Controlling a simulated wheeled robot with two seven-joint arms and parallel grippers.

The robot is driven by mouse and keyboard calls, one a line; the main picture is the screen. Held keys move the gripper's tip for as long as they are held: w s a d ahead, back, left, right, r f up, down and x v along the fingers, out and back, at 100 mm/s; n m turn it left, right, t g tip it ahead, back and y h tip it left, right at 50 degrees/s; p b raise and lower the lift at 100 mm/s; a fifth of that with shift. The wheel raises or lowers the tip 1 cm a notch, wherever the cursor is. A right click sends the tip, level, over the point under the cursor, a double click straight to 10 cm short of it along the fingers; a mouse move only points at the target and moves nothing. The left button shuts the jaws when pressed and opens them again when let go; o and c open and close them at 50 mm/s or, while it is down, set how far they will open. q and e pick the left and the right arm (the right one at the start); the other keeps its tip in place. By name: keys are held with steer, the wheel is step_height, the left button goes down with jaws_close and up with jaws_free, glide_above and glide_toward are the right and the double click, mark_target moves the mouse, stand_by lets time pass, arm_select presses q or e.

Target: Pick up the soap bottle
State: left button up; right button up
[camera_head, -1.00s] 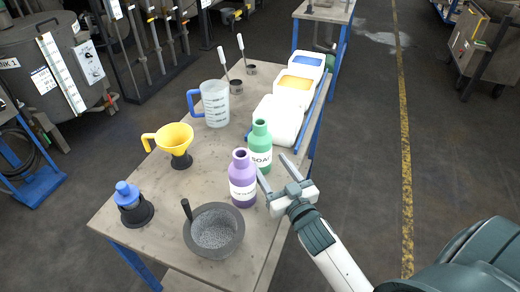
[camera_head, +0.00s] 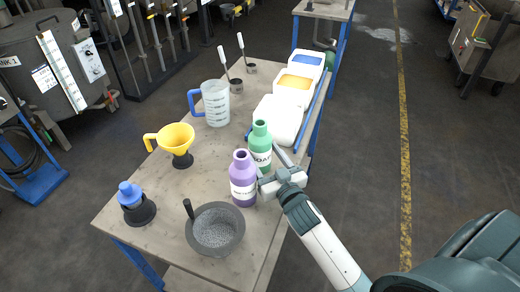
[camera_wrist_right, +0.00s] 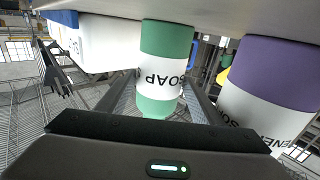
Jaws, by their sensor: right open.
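The green soap bottle (camera_head: 261,141) stands upright on the table, with a white label. It also shows in the right wrist view (camera_wrist_right: 163,75), upside down, between the two fingers. My right gripper (camera_head: 268,162) is open, with one finger on each side of the soap bottle; I cannot tell whether either touches it. The gripper also shows in the right wrist view (camera_wrist_right: 160,100). A purple bottle (camera_head: 242,180) stands close in front of the soap bottle; in the wrist view it (camera_wrist_right: 268,85) is just right of the right-hand finger. My left gripper is not in view.
The table (camera_head: 165,215) also holds a grey mortar (camera_head: 217,232), a yellow funnel (camera_head: 176,138), a clear jug (camera_head: 215,104) and a blue-topped item (camera_head: 131,196). White trays (camera_head: 277,120) stand behind the soap bottle. The floor (camera_head: 365,150) to the right is clear.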

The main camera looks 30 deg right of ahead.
mark_target(265, 147)
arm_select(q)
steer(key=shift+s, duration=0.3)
arm_select(e)
steer(key=shift+r, duration=0.1)
steer(key=c, duration=1.2)
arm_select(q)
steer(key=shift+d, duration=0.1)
arm_select(e)
steer(key=shift+r, duration=0.15)
